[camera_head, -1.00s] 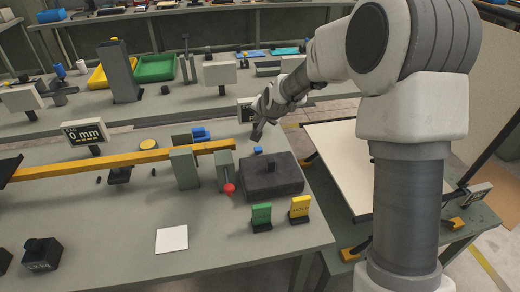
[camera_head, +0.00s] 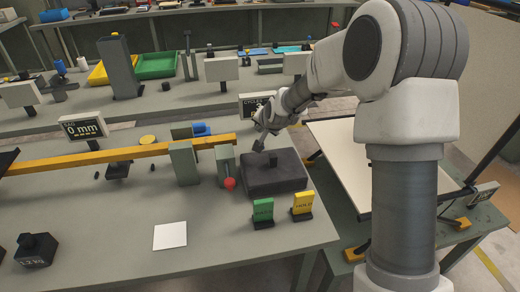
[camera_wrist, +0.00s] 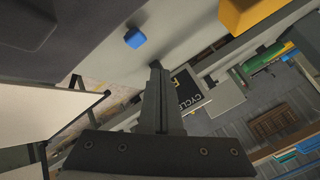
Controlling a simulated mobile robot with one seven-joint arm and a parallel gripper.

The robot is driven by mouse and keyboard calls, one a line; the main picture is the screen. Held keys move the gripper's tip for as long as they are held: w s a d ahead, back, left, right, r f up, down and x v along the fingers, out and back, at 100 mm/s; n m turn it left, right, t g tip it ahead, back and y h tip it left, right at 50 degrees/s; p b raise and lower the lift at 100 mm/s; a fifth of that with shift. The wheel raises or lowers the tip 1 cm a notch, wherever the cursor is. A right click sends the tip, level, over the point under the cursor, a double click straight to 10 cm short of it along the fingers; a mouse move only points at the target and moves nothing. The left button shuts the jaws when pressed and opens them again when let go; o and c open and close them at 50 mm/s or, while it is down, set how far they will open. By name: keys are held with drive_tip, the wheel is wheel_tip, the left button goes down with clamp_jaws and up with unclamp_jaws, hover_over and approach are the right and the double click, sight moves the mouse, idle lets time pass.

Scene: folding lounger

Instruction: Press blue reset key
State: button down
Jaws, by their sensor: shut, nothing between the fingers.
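The blue reset key (camera_wrist: 134,38) is a small blue block on the grey bench top in the wrist view, close to the dark block's edge. My gripper (camera_wrist: 156,66) is shut and empty, its fingertips just beside and below the key in that picture, with a visible gap between them. In the head view my gripper (camera_head: 258,147) points down behind the dark block and covers the spot where the key sits. I cannot tell its exact height above the bench.
A dark block with a knob (camera_head: 276,175) stands close in front of my gripper. A yellow beam (camera_head: 120,155), a grey post (camera_head: 226,163) and a red ball (camera_head: 230,184) are to its left. A cycle display (camera_wrist: 188,88) is behind.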

drive_tip(key=shift+f+b, duration=1)
drive_tip(key=shift+f, duration=0.7)
idle(0.6)
drive_tip(key=shift+f+b, duration=0.4)
drive_tip(key=shift+b, duration=0.05)
drive_tip(key=shift+f+b, duration=0.5)
idle(0.5)
drive_tip(key=shift+r, duration=0.1)
drive_tip(key=shift+r+p, duration=0.5)
drive_tip(key=shift+r, duration=0.3)
drive_tip(key=shift+r+p, duration=1.5)
drive_tip(key=shift+r, duration=1.1)
